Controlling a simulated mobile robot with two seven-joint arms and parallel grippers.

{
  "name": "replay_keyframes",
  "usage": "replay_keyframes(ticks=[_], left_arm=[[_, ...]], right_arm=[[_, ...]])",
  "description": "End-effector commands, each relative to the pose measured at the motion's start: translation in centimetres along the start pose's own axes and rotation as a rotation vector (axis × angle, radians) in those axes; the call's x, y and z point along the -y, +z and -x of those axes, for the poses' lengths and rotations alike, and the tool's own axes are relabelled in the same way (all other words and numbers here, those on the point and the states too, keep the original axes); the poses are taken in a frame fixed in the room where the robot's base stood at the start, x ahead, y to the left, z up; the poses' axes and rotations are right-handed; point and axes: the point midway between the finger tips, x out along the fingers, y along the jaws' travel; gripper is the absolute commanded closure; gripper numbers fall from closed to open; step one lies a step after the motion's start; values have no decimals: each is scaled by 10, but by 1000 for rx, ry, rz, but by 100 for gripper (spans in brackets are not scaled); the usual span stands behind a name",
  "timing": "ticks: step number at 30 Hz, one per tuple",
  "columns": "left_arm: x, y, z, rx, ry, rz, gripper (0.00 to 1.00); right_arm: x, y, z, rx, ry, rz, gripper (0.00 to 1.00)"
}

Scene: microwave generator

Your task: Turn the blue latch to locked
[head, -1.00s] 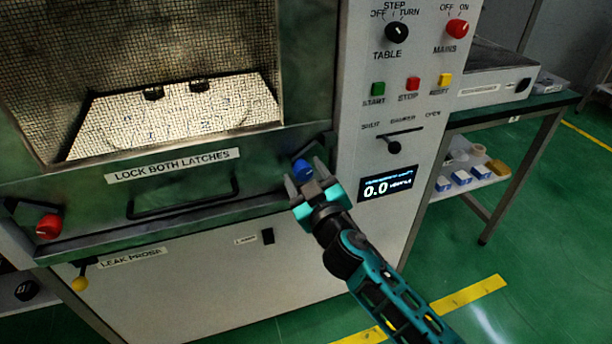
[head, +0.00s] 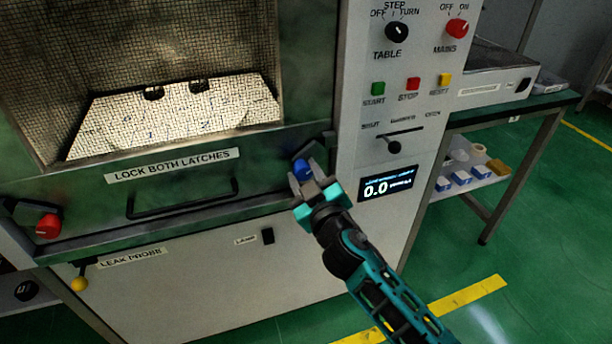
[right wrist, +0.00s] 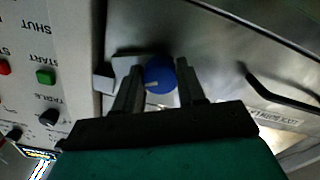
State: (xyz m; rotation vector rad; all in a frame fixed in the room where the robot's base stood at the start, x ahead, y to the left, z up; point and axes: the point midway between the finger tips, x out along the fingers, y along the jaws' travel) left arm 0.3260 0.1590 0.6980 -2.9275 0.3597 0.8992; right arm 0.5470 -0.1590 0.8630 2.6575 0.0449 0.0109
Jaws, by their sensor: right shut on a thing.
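The blue latch (head: 302,168) is a round blue knob at the lower right corner of the door, beside the control panel. My right gripper (head: 308,183) is shut on it, with one finger on each side. In the right wrist view the blue latch (right wrist: 160,75) sits between the two fingers of my right gripper (right wrist: 160,88), and a pale mark shows on its face. A grey plate shows behind the knob. The red latch (head: 47,226) is at the door's lower left. My left gripper is not in view.
The door handle (head: 182,200) is left of my right gripper. The control panel (head: 350,150) rises to its right, with a dark shutter lever (head: 394,147) and a display (head: 386,187). A yellow leak probe knob (head: 79,283) is at lower left. A green-topped table (head: 545,106) stands at right.

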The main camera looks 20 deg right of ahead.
Motion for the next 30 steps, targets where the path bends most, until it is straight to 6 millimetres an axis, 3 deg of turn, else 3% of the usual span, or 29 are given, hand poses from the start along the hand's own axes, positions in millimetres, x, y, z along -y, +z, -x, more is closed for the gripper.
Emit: replay_keyframes(ticks=[2, 3, 10, 20, 30], left_arm=[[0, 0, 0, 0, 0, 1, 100], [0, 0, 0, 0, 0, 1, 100], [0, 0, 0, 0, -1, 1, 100], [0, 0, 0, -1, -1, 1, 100], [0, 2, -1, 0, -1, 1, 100]], right_arm=[[0, 0, 0, 0, 0, 5, 90], [0, 0, 0, 0, 0, 6, 56], [0, 0, 0, 0, 0, 4, 34], [0, 1, 5, 1, -1, 2, 34], [1, 2, 59, 2, -1, 1, 34]])
